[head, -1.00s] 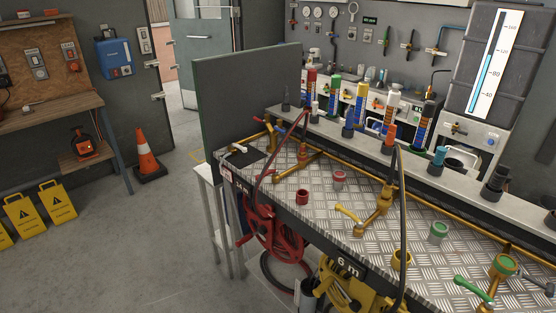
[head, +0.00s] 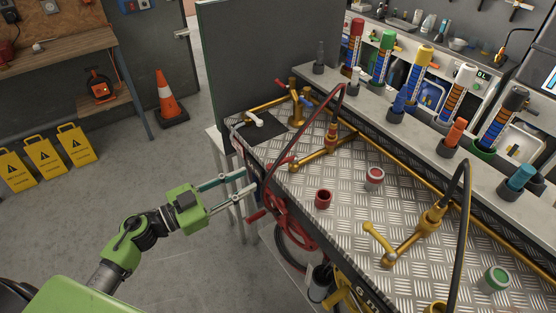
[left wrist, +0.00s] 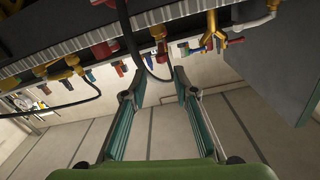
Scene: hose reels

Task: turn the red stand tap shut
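The red stand tap is a brass fitting with a red collar (head: 332,136) on the tread-plate bench, joined to a dark red hose. Its red lever (head: 280,162) seems to point left at the bench's front edge. My left gripper (head: 250,180) is open and empty, just left of the bench edge and close to the lever; I cannot tell whether they touch. In the left wrist view the open fingers (left wrist: 152,86) point toward the bench edge, where brass and red fittings (left wrist: 158,36) show beyond a dark hose. My right gripper is out of view.
A red hose reel (head: 278,215) hangs below the bench's front edge. A yellow-lever tap (head: 380,242), a red cup (head: 323,199) and a green-topped cup (head: 494,279) stand on the plate. A dark panel (head: 265,70) rises behind.

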